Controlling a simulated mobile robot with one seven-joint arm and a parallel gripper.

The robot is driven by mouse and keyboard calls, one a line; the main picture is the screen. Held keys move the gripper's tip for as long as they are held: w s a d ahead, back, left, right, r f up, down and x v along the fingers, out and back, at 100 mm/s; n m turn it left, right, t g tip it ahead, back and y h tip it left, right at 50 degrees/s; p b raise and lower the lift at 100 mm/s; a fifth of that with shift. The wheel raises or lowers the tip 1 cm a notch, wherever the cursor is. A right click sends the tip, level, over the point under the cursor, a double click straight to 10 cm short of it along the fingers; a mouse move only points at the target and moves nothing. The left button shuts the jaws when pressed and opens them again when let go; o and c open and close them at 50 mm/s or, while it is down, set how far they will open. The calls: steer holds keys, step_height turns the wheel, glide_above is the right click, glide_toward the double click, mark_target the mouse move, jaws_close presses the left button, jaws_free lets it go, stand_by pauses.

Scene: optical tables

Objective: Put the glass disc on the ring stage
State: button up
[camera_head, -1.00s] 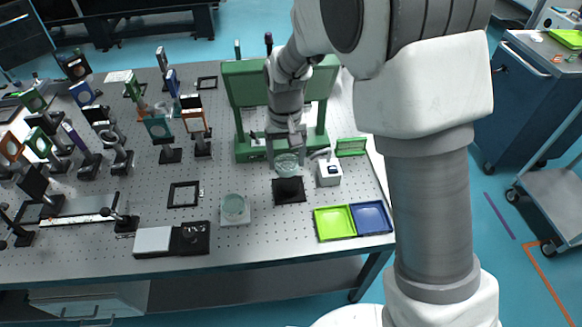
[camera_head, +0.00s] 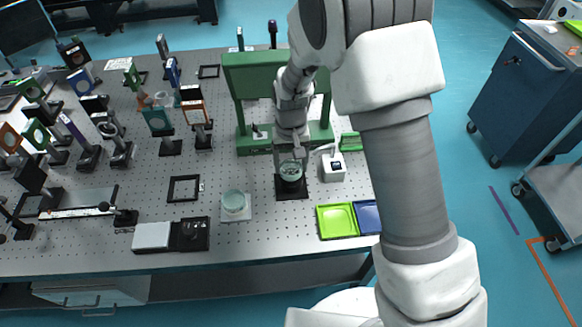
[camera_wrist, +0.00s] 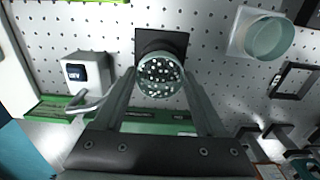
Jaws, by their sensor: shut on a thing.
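My gripper (camera_head: 291,160) is shut on a clear round glass disc (camera_wrist: 160,76), with one finger on either side of it. The disc also shows in the head view (camera_head: 291,171). A black ring stage with a square base (camera_head: 292,194) stands on the table just below the disc in the head view. In the wrist view the stage's base (camera_wrist: 162,38) shows behind the disc, which covers part of the stage. I cannot tell whether the disc touches the stage.
A white box with a small display (camera_head: 333,167) stands close to the right of the stage. A pale round dish on a white square base (camera_head: 236,204) stands to the left. Green and blue trays (camera_head: 337,222) lie in front. A green frame (camera_head: 243,110) rises behind.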

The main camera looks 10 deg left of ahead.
steer(key=shift+f, duration=1)
steer(key=shift+f, duration=0.25)
steer(key=o, duration=1.5)
steer(key=shift+r, duration=0.1)
